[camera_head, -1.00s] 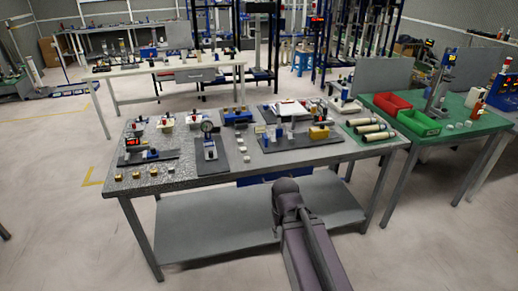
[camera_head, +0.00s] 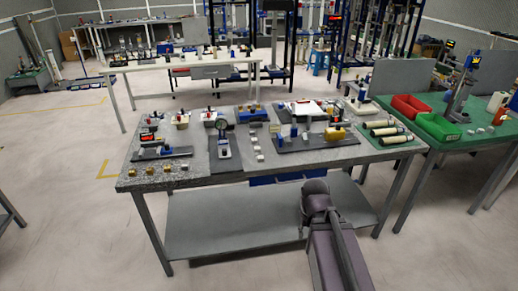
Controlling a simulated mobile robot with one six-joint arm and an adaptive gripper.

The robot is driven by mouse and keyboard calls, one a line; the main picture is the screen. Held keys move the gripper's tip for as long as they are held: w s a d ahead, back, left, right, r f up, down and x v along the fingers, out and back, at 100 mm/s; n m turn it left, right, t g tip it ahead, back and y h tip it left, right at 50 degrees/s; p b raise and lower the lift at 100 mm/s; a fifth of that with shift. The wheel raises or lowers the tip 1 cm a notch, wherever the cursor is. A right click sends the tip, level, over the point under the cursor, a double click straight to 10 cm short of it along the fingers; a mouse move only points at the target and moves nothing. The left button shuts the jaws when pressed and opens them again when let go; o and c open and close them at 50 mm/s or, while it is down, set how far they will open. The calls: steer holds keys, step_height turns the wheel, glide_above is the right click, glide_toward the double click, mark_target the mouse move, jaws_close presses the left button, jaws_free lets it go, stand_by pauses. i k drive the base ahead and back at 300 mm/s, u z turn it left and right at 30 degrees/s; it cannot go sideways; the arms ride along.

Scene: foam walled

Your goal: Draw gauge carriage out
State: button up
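A round dial gauge (camera_head: 222,124) stands upright over a dark grey base plate (camera_head: 228,165) near the middle of the speckled bench. A small blue part (camera_head: 224,151) sits on that plate under the dial; I cannot tell at this size whether it is the carriage. A second dark plate (camera_head: 318,148) to the right bears small blue, white and yellow blocks. A third plate (camera_head: 165,155) at the left has a blue block on it. My dark arm shows at the lower middle, in front of the bench. My gripper's fingers are not visible.
The speckled bench (camera_head: 200,176) has small brass blocks (camera_head: 150,170) along its front left edge and pale cylinders (camera_head: 390,132) at its right. A green table (camera_head: 475,148) with red (camera_head: 410,105) and green (camera_head: 438,126) bins adjoins it. Open floor lies at the left.

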mark_target(223, 147)
steer(key=u, duration=0.1)
steer(key=i, duration=1)
steer(key=u, duration=0.2)
